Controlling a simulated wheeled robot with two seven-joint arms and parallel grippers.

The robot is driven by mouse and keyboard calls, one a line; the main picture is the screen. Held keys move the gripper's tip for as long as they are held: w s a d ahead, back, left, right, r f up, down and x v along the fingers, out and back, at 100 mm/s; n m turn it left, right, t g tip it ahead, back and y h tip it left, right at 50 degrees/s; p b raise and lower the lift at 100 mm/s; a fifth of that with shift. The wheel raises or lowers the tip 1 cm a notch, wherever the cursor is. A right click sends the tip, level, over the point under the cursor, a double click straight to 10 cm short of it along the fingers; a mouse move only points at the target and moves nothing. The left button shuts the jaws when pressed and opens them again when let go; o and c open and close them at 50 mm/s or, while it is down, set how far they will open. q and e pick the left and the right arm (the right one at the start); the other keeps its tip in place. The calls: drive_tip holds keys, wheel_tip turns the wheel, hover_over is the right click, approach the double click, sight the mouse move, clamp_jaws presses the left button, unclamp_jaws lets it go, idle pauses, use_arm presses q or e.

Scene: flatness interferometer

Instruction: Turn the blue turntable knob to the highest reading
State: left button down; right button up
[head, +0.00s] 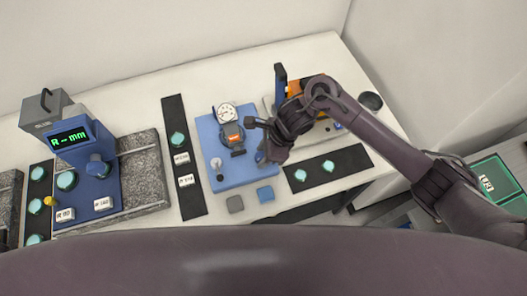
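A blue knob-like part (97,166) sticks out low on the front of the blue display unit (88,148) at the left. I cannot tell for certain that it is the turntable knob. The unit's screen (69,138) shows green characters, like "A --mm", with no clear number. My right gripper (264,140) points down over the right edge of a blue plate (240,176), well to the right of that unit. It is dark and small, and its finger gap is unclear. Nothing is seen held in it. My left gripper is out of view.
The blue plate carries a round dial gauge (227,113) and an orange-and-dark clamp (232,136). A black strip (179,110) with teal discs stands between unit and plate. My arm covers the bench's right part.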

drive_tip(key=c, duration=0.5)
drive_tip(key=shift+f+m+b, duration=0.1)
drive_tip(key=shift+m+b, duration=0.2)
drive_tip(key=shift+b, duration=0.35)
drive_tip(key=m+t+b, duration=0.1)
drive_tip(key=b, duration=0.1)
drive_tip(key=shift+f+m+b, duration=0.15)
drive_tip(key=shift+m+b, duration=0.25)
drive_tip(key=shift+m+t+b, duration=0.3)
drive_tip(key=shift+m+b, duration=0.25)
drive_tip(key=shift+m, duration=0.25)
drive_tip(key=shift+s+r+m+t+h, duration=0.1)
drive_tip(key=shift+r+m+t+h, duration=0.2)
drive_tip(key=shift+m, duration=0.6)
drive_tip(key=shift+m+t, duration=0.4)
drive_tip(key=shift+m, duration=0.5)
drive_tip(key=shift+s+a+r+m+t+h+p, duration=0.1)
drive_tip(key=shift+m+t+h+p, duration=0.2)
drive_tip(key=shift+m, duration=0.75)
drive_tip(key=shift+a+m+t+h+p, duration=0.15)
drive_tip(key=shift+m+h, duration=0.25)
drive_tip(key=shift+m, duration=0.65)
drive_tip(key=shift+d, duration=0.1)
